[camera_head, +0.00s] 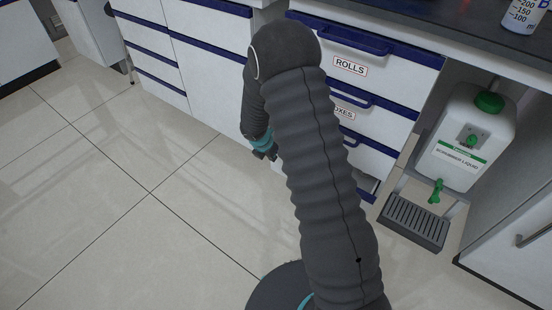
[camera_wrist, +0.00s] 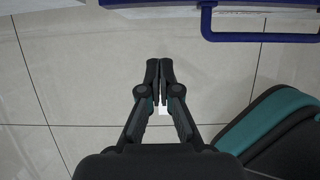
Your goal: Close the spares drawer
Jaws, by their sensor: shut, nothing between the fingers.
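No label reading spares is legible in either view. A drawer stack stands behind my arm, with the ROLLS drawer (camera_head: 349,67) on top and a drawer whose label reads "OXES" (camera_head: 342,112) below it. The lowest blue-edged drawer (camera_head: 367,190) is mostly hidden by my arm, so I cannot tell how far out it is. My gripper (camera_head: 272,156) points down beside the stack. In the wrist view my gripper (camera_wrist: 159,64) is shut and empty over floor tiles. A blue drawer handle (camera_wrist: 262,37) crosses the upper right, apart from the fingertips.
A white scrubber liquid canister (camera_head: 463,140) with a green cap stands right of the drawers, above a grey slotted drip tray (camera_head: 414,222). More white cabinets (camera_head: 205,62) stand at the back left. The tiled floor at left is clear.

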